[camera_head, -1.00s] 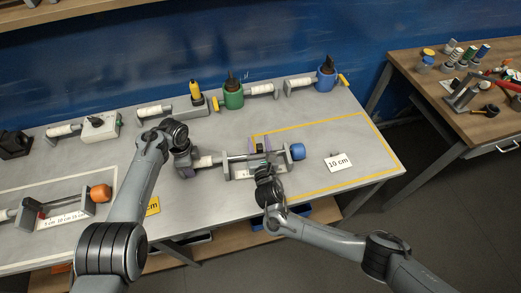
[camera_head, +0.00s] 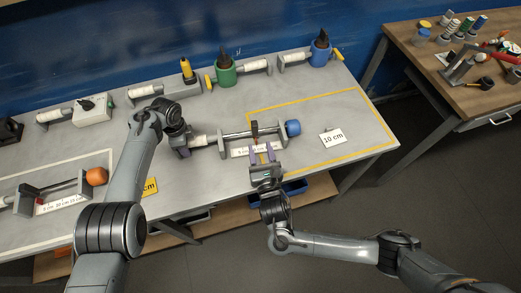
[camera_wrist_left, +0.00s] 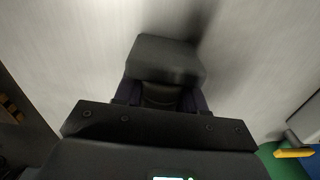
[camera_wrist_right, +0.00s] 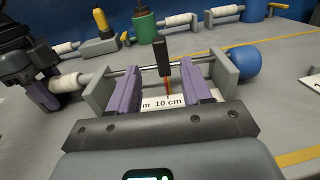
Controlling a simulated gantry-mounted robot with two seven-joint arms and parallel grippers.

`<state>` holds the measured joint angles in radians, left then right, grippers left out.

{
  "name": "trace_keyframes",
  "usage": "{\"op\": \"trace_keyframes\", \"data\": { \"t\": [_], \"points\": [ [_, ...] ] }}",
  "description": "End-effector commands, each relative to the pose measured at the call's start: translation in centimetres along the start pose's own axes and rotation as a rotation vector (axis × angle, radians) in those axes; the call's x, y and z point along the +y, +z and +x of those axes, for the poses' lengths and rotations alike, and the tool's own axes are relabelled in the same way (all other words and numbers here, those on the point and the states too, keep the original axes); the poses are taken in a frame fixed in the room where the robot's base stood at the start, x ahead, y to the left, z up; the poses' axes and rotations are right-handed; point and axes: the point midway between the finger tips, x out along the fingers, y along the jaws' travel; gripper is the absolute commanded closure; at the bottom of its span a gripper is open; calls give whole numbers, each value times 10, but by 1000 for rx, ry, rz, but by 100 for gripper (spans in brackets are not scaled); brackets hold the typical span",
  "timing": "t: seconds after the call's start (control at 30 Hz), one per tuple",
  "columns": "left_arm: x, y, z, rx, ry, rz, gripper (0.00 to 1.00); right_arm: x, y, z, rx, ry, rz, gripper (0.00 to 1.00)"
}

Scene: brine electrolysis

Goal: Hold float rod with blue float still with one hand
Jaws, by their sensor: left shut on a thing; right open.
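The float rod (camera_head: 235,134) lies across its grey stand (camera_wrist_right: 222,75), with the blue float (camera_head: 293,128) at its right end and a white sleeve (camera_head: 200,140) at its left. The float also shows in the right wrist view (camera_wrist_right: 240,62). My right gripper (camera_head: 262,153) is open in front of the rod. In the right wrist view its purple fingers stand either side of a dark slider (camera_wrist_right: 162,58) with a red pointer, without visible grip.
A scale card (camera_wrist_right: 165,102) lies under the rod. A "10 cm" card (camera_head: 333,138) lies in the yellow-outlined area to the right. A similar rod with an orange float (camera_head: 96,176) is at the left. Several devices, including a green one (camera_head: 226,72), line the back.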

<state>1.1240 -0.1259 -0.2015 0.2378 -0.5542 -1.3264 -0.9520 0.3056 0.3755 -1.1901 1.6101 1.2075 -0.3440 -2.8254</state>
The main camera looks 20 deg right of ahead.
Motion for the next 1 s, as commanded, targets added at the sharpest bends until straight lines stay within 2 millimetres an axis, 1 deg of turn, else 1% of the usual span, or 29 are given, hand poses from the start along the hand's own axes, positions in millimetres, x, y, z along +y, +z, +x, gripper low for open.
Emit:
{"op": "trace_keyframes", "data": {
  "t": [0.33,0.37,0.5,0.53,0.83,1.0],
  "points": [
    [0,0,0,0,0,1,100,0,0,0,0,1,0,51],
    [0,0,0,0,0,1,56,0,0,0,0,0,0,51],
    [0,0,0,0,0,1,34,0,0,0,0,1,0,51],
    [0,0,0,0,0,1,30,0,0,0,0,1,0,51],
    [0,0,-1,0,0,1,30,0,0,0,0,1,0,51],
    [-1,0,-8,2,-2,1,30,0,0,0,0,1,0,51]
  ]
}}
